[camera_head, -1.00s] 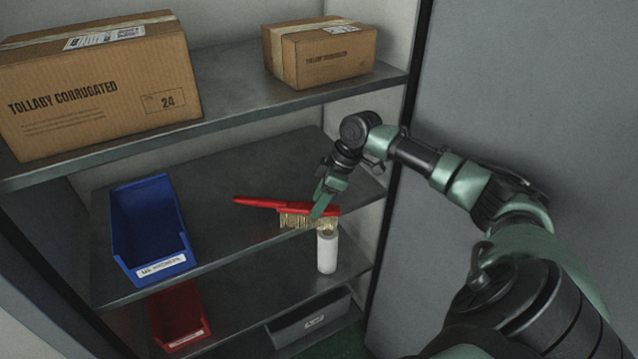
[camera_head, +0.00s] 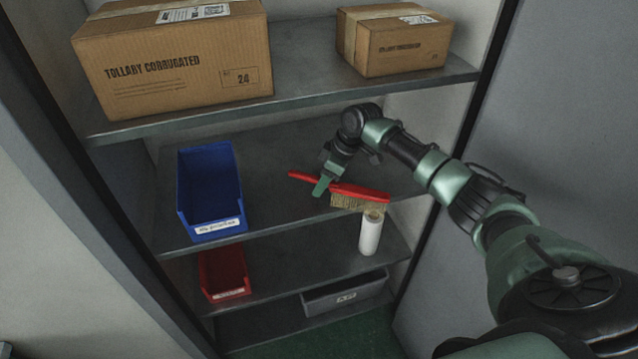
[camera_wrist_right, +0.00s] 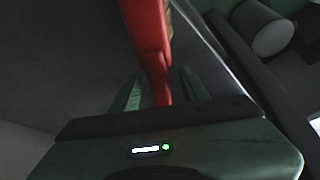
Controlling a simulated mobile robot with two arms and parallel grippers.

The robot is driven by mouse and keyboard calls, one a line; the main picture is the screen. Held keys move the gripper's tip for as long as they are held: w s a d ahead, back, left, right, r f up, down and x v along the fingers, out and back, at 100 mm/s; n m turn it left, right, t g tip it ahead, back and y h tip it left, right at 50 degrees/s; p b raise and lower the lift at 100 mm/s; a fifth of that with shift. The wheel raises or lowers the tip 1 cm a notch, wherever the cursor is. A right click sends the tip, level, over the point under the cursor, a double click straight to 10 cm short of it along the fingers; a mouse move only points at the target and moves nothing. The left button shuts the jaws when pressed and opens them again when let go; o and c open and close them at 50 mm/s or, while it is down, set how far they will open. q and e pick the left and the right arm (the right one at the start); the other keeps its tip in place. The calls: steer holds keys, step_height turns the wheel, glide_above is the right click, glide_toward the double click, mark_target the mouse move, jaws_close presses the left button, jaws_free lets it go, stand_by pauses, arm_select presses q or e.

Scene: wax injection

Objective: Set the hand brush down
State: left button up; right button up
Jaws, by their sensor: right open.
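The hand brush (camera_head: 360,194) has a red back and handle with pale bristles pointing down. It is at the front right of the middle shelf (camera_head: 275,210), its bristle end by the shelf's front edge. My right gripper (camera_head: 322,186) is at the brush's handle. In the right wrist view, the red handle (camera_wrist_right: 152,60) runs between the two fingertips (camera_wrist_right: 158,90), which stand apart with dark gaps on both sides of it. Whether the bristles rest fully on the shelf is hard to tell. My left gripper is not in view.
A blue bin (camera_head: 182,190) stands left on the middle shelf. A white cylinder (camera_head: 370,234) stands just below and in front of the bristles. A red bin (camera_head: 228,294) and a grey bin (camera_head: 345,297) are lower. Cardboard boxes (camera_head: 185,70) (camera_head: 400,45) sit on the upper shelf.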

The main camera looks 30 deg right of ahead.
steer(key=shift+x, duration=1.45)
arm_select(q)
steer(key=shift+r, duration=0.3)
arm_select(e)
jaws_close()
steer(key=shift+r, duration=0.1)
